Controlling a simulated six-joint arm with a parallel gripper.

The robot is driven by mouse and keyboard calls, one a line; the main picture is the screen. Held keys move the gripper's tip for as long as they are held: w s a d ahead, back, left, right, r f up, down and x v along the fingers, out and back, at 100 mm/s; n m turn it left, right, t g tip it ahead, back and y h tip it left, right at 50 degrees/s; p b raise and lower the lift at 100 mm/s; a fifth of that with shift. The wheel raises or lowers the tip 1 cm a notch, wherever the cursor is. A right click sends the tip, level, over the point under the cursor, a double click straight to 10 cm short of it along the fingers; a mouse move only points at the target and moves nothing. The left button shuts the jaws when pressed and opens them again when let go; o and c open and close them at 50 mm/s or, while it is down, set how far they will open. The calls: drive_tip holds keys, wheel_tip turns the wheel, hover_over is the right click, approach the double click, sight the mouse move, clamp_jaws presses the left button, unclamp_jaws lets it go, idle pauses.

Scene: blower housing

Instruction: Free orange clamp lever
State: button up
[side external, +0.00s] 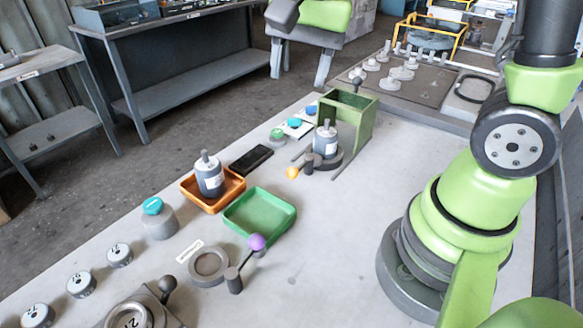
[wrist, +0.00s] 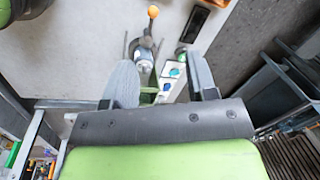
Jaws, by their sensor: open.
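The orange clamp lever (side external: 292,172) shows as an orange ball knob beside a short dark post, at the foot of a grey cylinder (side external: 326,140) on a dark round base. The green frame (side external: 352,110) stands just behind the cylinder.
A black flat box (side external: 251,159) lies left of the lever. An orange tray (side external: 213,205) holding another cylinder and an empty green tray (side external: 260,217) are nearer the camera. A purple-knobbed lever (side external: 256,242) stands in front. The table right of the trays is clear.

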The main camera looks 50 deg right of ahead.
sight(291, 168)
drive_tip(key=w+f+m+g, duration=0.1)
drive_tip(key=f+m, duration=0.1)
drive_tip(key=f, duration=0.5)
drive_tip(key=w+d+f+m+g, duration=0.1)
drive_tip(key=f, duration=0.6)
drive_tip(key=w+f+m+g, duration=0.1)
drive_tip(key=f+m, duration=0.1)
drive_tip(key=f, duration=0.5)
drive_tip(key=shift+d+f+m+g+h, duration=0.25)
drive_tip(key=shift+d+m+g+h, duration=0.05)
drive_tip(key=shift+d+g+h, duration=0.1)
clamp_jaws()
